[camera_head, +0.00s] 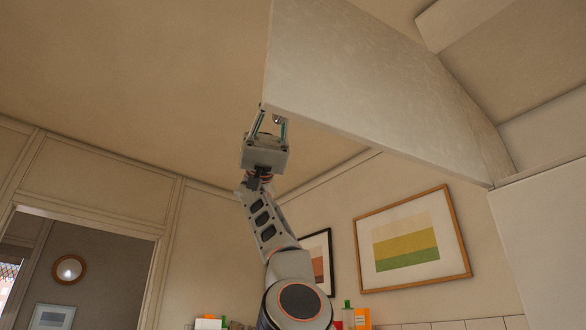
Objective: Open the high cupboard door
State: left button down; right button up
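The high cupboard door (370,85) is a pale, flat panel that fills the upper middle of the head view. It is swung out from the cupboard body on the right, with its free edge on the left. My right gripper (270,117) points up at the door's lower free corner. Its two fingers stand apart and look open. The tips overlap the corner in the picture; I cannot tell whether they touch it. Any handle is not clear to see. My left gripper is not in view.
The cupboard body (545,135) is at the right. Two framed pictures hang on the back wall, the larger with a yellow and green print (405,240). Bottles and boxes (355,318) show at the bottom. A doorway is at the lower left. The space left of the door is clear.

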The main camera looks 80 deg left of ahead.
dwell(0.3)
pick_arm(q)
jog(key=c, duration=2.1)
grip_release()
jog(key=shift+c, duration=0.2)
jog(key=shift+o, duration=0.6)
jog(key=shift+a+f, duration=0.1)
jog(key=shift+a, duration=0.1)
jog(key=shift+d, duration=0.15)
